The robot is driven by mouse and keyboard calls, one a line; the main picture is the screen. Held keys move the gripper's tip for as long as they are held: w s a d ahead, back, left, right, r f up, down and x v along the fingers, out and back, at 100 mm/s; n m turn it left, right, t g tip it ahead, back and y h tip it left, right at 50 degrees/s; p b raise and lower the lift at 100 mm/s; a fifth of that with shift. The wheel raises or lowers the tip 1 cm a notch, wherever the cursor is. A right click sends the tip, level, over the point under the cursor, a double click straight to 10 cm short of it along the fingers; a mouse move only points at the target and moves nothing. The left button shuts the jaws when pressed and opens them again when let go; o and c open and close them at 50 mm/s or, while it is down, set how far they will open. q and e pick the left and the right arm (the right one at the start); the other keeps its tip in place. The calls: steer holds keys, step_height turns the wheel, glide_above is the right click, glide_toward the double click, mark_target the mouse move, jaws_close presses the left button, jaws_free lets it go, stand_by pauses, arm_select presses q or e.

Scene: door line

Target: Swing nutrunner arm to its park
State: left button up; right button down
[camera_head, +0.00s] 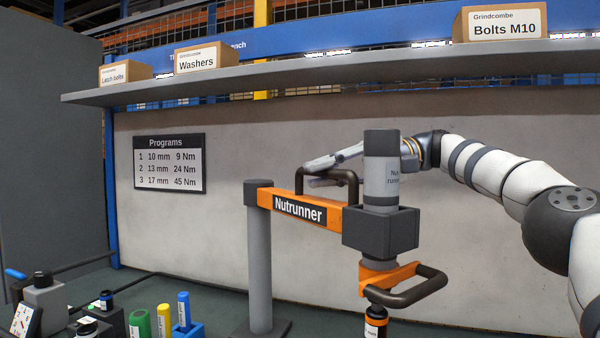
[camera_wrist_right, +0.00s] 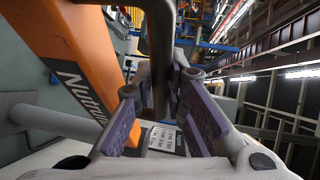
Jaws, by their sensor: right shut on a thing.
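The orange nutrunner arm (camera_head: 279,204), labelled "Nutrunner", reaches right from a grey post (camera_head: 260,270) to a grey head block (camera_head: 381,231) with the upright nutrunner (camera_head: 381,180). A dark loop handle (camera_head: 354,190) rises above the arm. My right gripper (camera_head: 322,172) comes in from behind the nutrunner and is shut on this handle. In the right wrist view the dark handle bar (camera_wrist_right: 159,60) passes between the purple-padded fingers, with the orange arm (camera_wrist_right: 66,62) at left. A second dark handle (camera_head: 424,290) sits lower on an orange bracket. I cannot make out a marked park. My left gripper is out of view.
A shelf (camera_head: 230,80) with boxes of bolts and washers runs above. A "Programs" sign (camera_head: 169,163) hangs on the back wall. Green, yellow and blue markers (camera_head: 164,320) and small dark devices crowd the bench at lower left. The bench behind the post looks clear.

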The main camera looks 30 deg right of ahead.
steer(key=shift+d, duration=0.15)
steer(key=c, duration=1.6)
jaws_free()
steer(key=shift+w, duration=0.1)
steer(key=shift+c, duration=0.3)
